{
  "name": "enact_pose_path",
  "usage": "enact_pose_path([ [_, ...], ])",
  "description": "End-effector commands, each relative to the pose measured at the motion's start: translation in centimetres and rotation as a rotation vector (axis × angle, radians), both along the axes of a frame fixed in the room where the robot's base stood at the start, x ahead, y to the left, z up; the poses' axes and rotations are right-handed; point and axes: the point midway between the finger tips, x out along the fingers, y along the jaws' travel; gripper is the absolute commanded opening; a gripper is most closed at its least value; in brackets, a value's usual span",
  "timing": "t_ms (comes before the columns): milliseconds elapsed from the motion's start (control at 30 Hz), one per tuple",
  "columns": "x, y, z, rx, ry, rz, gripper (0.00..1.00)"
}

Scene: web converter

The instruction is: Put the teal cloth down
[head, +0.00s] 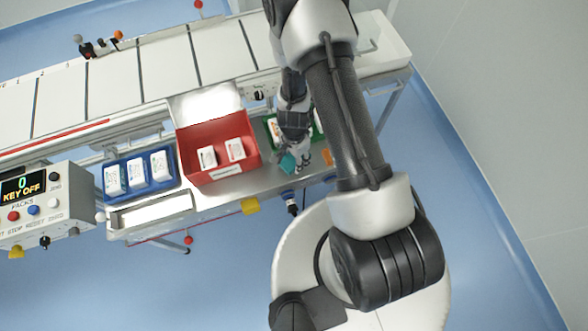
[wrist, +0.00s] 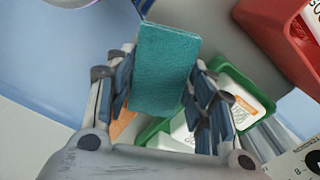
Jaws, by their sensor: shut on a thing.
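The teal cloth (wrist: 164,70) is a flat rectangular pad, held upright between the two fingers of my gripper (wrist: 152,95) in the wrist view. My gripper is shut on it. In the head view the cloth (head: 287,163) shows as a small teal patch at the tip of my gripper (head: 297,158), over the front part of the metal shelf. The cloth is in front of the green tray. I cannot tell whether its far end touches the shelf.
A green tray (wrist: 224,70) with white packs lies beside and beneath my gripper. A red box (head: 187,153) with two packs stands left of it, then a blue tray (head: 110,167) with several packs. An orange item (wrist: 124,126) lies close to my gripper. The conveyor runs behind.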

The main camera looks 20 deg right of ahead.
Motion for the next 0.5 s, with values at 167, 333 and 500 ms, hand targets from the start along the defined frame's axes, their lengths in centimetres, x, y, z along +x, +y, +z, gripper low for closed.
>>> enact_pose_path([
  [167,0.0,0.0,-2.0,0.0,0.0,0.0,0.3],
  [333,0.0,0.0,-3.0,0.0,0.0,-0.001,0.3],
  [500,0.0,0.0,-5.4,0.0,0.0,-0.001,0.3],
])
